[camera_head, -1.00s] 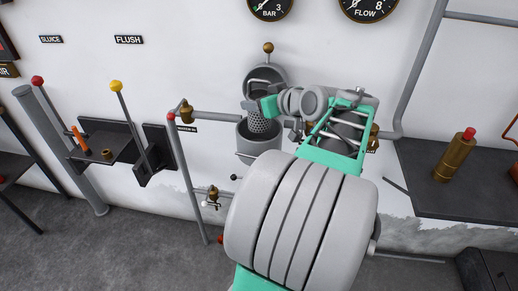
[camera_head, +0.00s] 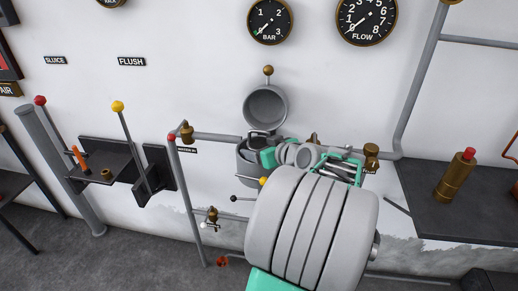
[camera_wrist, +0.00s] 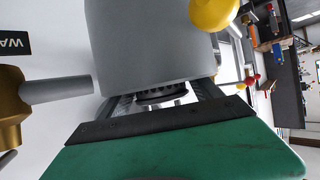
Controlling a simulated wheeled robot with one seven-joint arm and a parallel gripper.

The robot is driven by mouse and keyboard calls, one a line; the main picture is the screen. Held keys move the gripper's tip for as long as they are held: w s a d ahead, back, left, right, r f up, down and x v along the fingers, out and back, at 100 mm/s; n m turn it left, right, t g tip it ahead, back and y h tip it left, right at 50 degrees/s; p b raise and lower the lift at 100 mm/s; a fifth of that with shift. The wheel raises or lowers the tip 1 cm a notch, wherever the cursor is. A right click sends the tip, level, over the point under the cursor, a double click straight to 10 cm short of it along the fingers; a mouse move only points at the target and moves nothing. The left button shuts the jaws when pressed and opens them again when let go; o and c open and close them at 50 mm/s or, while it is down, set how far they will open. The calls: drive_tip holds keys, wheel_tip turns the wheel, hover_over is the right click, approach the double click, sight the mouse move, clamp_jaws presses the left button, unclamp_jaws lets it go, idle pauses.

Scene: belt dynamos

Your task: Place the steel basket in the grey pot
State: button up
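The grey pot (camera_head: 247,170) is fixed at the wall, with its round lid (camera_head: 265,107) swung up and open above it. My gripper (camera_head: 259,142) is at the pot's mouth, with its fingers reaching over the rim. In the wrist view the pot's wall (camera_wrist: 150,45) hides the fingertips. The steel basket is mostly hidden inside the pot; a dark curved part of it (camera_wrist: 160,98) shows between my spread fingers (camera_wrist: 165,98). My gripper seems shut on the basket, but the contact is hidden.
A yellow knob (camera_wrist: 213,12) is close to the pot. A pipe with a brass valve (camera_head: 187,132) runs left of the pot. A shelf with a brass cylinder (camera_head: 457,168) is at right; levers with yellow (camera_head: 117,106) and red (camera_head: 40,100) knobs are at left.

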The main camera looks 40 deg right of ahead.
drive_tip(key=shift+r, duration=0.2)
drive_tip(key=v, duration=1.2)
